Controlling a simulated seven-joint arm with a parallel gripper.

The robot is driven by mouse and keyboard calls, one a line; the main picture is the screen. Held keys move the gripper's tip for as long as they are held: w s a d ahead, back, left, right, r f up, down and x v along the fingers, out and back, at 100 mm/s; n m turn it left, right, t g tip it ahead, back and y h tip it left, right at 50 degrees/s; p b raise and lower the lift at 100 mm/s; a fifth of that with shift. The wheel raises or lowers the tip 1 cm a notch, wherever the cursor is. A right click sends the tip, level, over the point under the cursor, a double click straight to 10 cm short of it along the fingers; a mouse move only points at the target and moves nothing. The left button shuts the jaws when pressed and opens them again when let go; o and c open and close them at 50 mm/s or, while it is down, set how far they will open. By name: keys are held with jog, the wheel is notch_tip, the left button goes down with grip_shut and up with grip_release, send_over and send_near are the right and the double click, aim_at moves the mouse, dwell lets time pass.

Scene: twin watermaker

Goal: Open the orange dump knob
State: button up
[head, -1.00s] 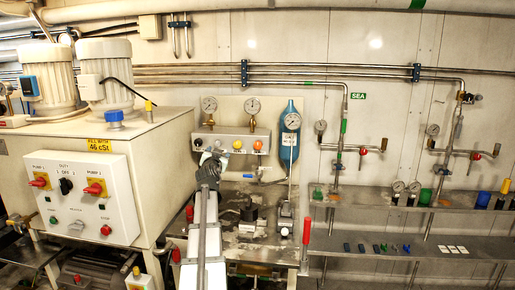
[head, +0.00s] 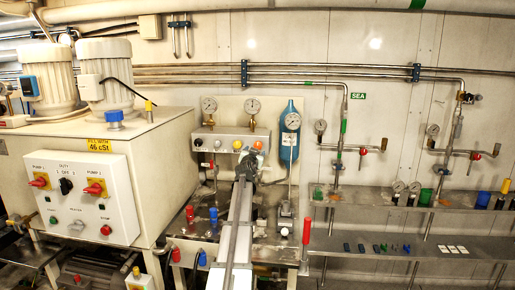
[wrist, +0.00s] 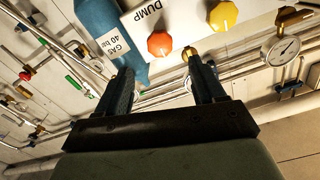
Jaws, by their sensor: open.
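The orange dump knob (head: 257,145) is on the front of the grey valve panel, at the right of the knob row. In the wrist view the orange knob (wrist: 159,44) sits beside a white "DUMP" label (wrist: 141,14). My gripper (head: 246,163) is just below the knob in the head view. In the wrist view my gripper (wrist: 158,66) is open and empty, its two fingers pointing toward the panel. The orange knob appears in the gap between the fingertips, beyond them. I see no contact. My arm hides the area below the panel.
A yellow knob (wrist: 223,15) is close beside the orange one, near the right finger in the wrist view. A blue accumulator bottle (head: 290,140) stands right of the panel. Gauges (head: 253,106) rise above it. A white pump cabinet (head: 95,165) fills the left.

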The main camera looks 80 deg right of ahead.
aim_at(258, 146)
jog(key=d, duration=0.9)
jog(key=shift+c, duration=0.4)
jog(key=c, duration=1)
